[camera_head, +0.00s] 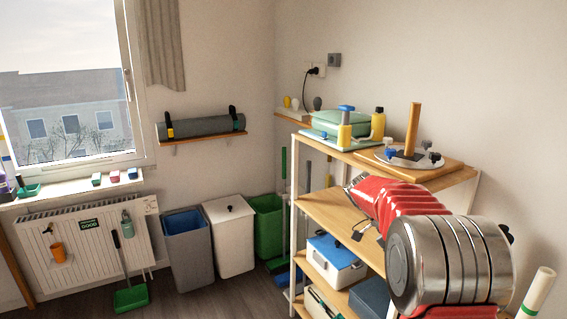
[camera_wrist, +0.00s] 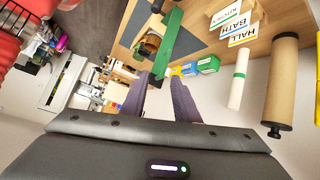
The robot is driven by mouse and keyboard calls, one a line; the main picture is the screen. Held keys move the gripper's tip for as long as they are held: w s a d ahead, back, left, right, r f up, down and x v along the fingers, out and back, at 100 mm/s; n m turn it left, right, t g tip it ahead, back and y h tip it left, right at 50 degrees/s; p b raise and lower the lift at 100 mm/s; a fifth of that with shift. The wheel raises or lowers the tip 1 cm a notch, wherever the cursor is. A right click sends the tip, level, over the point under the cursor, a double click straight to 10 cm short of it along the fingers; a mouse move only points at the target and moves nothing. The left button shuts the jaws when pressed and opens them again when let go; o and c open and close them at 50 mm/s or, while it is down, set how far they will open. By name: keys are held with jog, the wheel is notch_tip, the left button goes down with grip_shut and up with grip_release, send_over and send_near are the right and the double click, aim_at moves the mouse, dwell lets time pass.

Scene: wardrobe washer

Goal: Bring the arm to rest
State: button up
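My arm (camera_head: 440,240), red with a wide silver joint, is at the right of the head view, raised in front of a shelf rack. It hides part of the rack's right side.
The rack (camera_head: 332,208) holds a blue-and-white box (camera_head: 336,262) and, on top, a wooden stand with an upright post (camera_head: 412,130). Bins, including a white one (camera_head: 229,237), stand along the wall. The wrist view shows label cards (camera_wrist: 240,33) and rolls (camera_wrist: 283,85).

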jog(key=s+a+n+t+y, duration=0.7)
jog(key=s+a+n+t, duration=0.6)
jog(key=s+a+n, duration=0.5)
jog(key=s+n, duration=0.2)
jog(key=n, duration=0.4)
jog(key=shift+a+n+t, duration=0.2)
jog(key=shift+n+t, duration=0.1)
jog(key=shift+d, duration=0.1)
dwell(0.9)
